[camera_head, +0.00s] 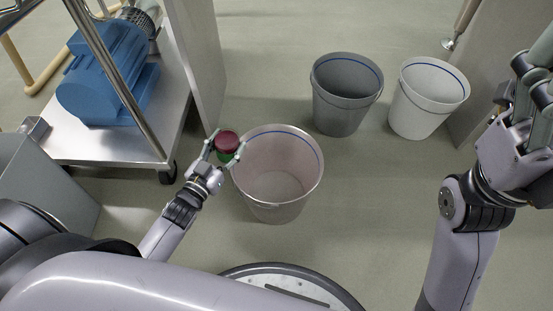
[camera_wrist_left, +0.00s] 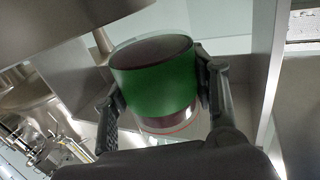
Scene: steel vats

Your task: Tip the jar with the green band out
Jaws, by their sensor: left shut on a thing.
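The jar with the green band (camera_head: 227,142) shows a dark red top facing the head camera, with green just below it. My left gripper (camera_head: 226,151) is shut on it, one finger on each side. The jar is at the upper left rim of the pinkish bin (camera_head: 262,190), seen from above; its height over the rim is hard to tell. In the left wrist view the wide green band (camera_wrist_left: 155,82) sits between both fingers, with a clear, reddish part beyond it. My right gripper (camera_head: 528,85) is at the right edge, partly cut off, away from the bins.
A grey bin (camera_head: 345,110) and a white bin (camera_head: 425,110) stand farther back to the right. A steel cart (camera_head: 120,145) with a blue motor (camera_head: 108,75) and an upright panel are at the left. The floor between the bins is clear.

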